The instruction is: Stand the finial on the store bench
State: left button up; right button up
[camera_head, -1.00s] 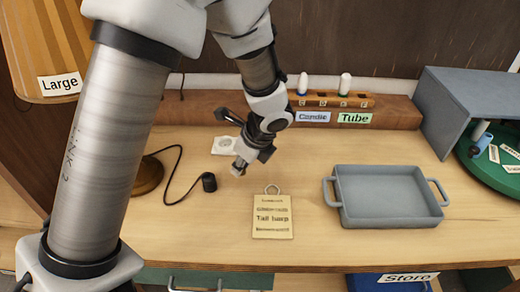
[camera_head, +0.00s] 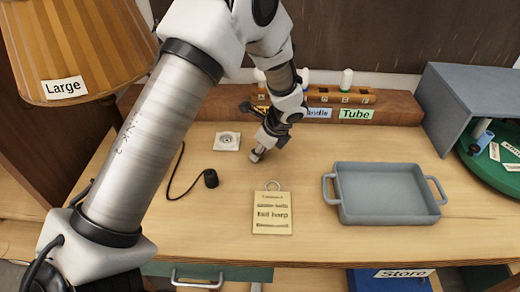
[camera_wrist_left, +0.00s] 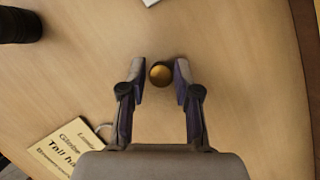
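The finial shows as a small round brass ball (camera_wrist_left: 161,74) between the fingertips of my left gripper (camera_wrist_left: 161,70) in the left wrist view. In the head view my left gripper (camera_head: 257,155) points down over the wooden table, behind the tag; the finial cannot be made out there. A "Store" label (camera_head: 404,273) sits on a blue surface at the bottom right, below the table's front edge. My right gripper is not in view.
A "Tall lamp" tag (camera_head: 272,213) lies mid-table, with a grey two-handled tray (camera_head: 388,215) to its right. A black socket with a cord (camera_head: 210,178) and a white pad (camera_head: 228,140) lie left. A wooden rack (camera_head: 345,95) stands behind. The "Large" shade (camera_head: 75,45) is at left.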

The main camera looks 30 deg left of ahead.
pick_arm(q)
jog(key=shift+w, duration=0.1)
jog(key=shift+r, duration=0.4)
jog(key=v, duration=1.1)
jog(key=shift+d+r, duration=0.2)
